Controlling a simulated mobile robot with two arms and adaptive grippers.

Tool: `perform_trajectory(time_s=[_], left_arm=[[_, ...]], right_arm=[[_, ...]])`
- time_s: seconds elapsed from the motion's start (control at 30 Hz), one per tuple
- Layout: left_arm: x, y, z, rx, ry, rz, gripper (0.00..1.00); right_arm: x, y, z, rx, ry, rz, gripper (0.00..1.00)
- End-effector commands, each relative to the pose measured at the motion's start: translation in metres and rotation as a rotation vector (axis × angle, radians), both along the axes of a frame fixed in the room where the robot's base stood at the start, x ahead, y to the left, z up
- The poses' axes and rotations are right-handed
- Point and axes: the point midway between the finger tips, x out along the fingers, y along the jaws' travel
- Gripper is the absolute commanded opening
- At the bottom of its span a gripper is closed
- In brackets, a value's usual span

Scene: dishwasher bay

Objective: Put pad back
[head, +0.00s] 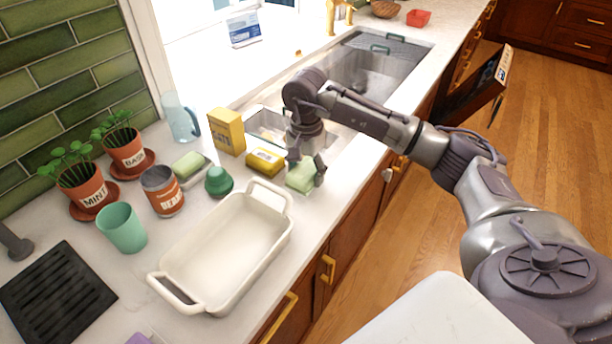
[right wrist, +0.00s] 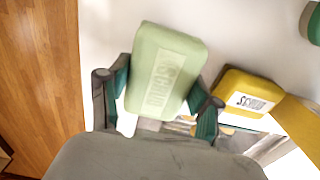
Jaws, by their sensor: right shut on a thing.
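A light green pad (head: 301,178) with a pale printed label is between the fingers of my right gripper (head: 306,171), over the counter near its front edge. In the right wrist view the pad (right wrist: 165,72) fills the space between the two fingertips (right wrist: 160,95), tilted a little. I cannot tell whether its underside touches the counter. My left gripper is not in view.
A white baking dish (head: 225,250) stands left of the gripper. A yellow box (head: 227,131), a green dome-shaped item (head: 218,181), a bean can (head: 162,190) and a teal cup (head: 122,228) stand nearby. The sink (head: 365,75) lies behind my right arm.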

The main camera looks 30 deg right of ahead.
Motion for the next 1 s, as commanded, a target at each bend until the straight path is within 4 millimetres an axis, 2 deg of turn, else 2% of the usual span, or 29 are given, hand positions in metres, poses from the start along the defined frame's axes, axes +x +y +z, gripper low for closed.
perform_trajectory(time_s=[0.1,0.2,0.57,0.6,0.73,1.0], left_arm=[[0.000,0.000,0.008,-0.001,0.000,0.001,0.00],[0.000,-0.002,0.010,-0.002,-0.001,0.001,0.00],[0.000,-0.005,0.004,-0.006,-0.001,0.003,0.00],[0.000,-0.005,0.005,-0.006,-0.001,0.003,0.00],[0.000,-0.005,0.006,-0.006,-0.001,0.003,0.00],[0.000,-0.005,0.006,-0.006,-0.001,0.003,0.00]], right_arm=[[-0.001,0.000,-0.017,0.000,0.004,0.001,0.31],[-0.001,0.000,-0.025,0.001,0.001,0.001,0.31],[-0.001,0.000,-0.031,0.000,0.000,0.002,0.31],[-0.001,0.000,-0.030,0.000,0.000,0.002,0.67],[-0.001,0.000,-0.029,0.000,0.000,0.002,0.88],[-0.001,0.000,-0.029,0.000,0.001,0.001,0.89]])
